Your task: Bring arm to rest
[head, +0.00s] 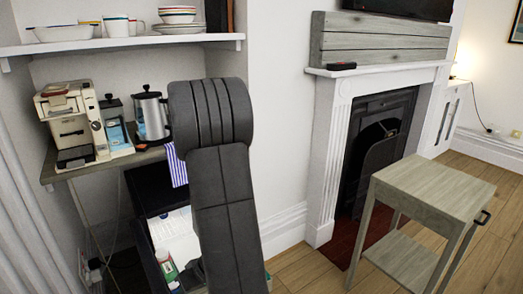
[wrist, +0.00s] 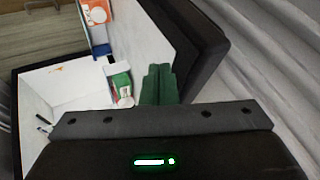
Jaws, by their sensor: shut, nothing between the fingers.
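My arm (head: 222,190) reaches up and folds over in the middle of the head view; its gripper end is hidden there. In the wrist view my gripper (wrist: 158,70) shows two dark green fingers close together, shut and empty. It points over an open black-sided container (wrist: 200,45) with a white inside. A small green and white box (wrist: 119,84) lies in it, just left of the fingertips in the picture. I cannot tell how high the fingers are above it.
A white fireplace (head: 330,150) and a small wooden table (head: 435,195) stand to the right. Wooden floor (head: 305,265) shows between.

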